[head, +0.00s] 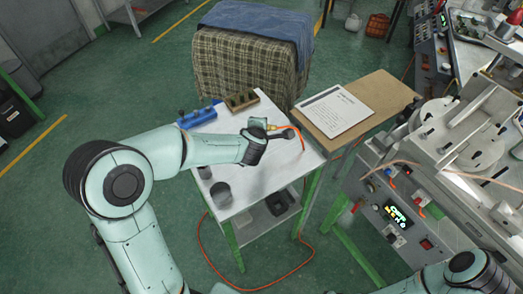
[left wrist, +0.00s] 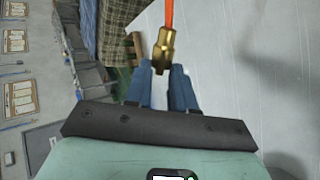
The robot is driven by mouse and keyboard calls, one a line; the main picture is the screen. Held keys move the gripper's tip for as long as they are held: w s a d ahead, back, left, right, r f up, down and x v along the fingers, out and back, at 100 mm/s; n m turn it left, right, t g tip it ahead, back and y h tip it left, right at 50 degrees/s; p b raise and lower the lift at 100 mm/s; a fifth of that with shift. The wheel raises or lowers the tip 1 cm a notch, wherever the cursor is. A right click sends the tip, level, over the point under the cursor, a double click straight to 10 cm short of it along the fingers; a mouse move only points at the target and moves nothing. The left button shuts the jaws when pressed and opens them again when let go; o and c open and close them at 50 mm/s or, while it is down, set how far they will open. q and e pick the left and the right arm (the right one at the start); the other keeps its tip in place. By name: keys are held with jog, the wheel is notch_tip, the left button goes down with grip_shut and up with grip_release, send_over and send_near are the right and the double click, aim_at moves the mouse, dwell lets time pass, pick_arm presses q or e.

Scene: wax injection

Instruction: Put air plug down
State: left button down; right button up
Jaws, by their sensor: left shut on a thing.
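The air plug is a small brass fitting (left wrist: 162,42) on an orange hose (left wrist: 168,12). In the left wrist view it sits at the tips of the blue fingers of my left gripper (left wrist: 161,75), which is shut on it. In the head view my left gripper (head: 269,130) is over the right part of the white table (head: 270,180), and the orange hose (head: 300,139) bends down beside it. The plug is small there and partly hidden by the gripper. I cannot tell its exact height above the table. My right gripper is out of view.
A blue block (head: 197,117) and a wooden holder (head: 241,101) stand at the table's back edge. Grey cylinders (head: 221,194) stand at front left. A paper sheet (head: 336,109) lies on the brown tabletop. A machine (head: 440,170) fills the right. The table's middle looks clear.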

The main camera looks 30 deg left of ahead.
pick_arm(q)
jog(key=f, duration=0.1)
jog(key=s+f, duration=0.1)
jog(key=f+b, duration=0.1)
jog(key=f, duration=0.1)
jog(key=shift+s, duration=0.3)
jog(key=shift+w+f, duration=0.1)
jog(key=shift+f, duration=0.25)
jog(key=shift+w+f, duration=0.25)
notch_tip(320, 180, down, 4)
jog(key=shift+w+r+b, duration=0.1)
jog(key=shift+r+b, duration=0.05)
jog(key=shift+b, duration=0.7)
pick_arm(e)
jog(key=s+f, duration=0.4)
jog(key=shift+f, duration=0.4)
pick_arm(q)
jog(key=shift+w, duration=0.1)
jog(key=shift+f, duration=0.25)
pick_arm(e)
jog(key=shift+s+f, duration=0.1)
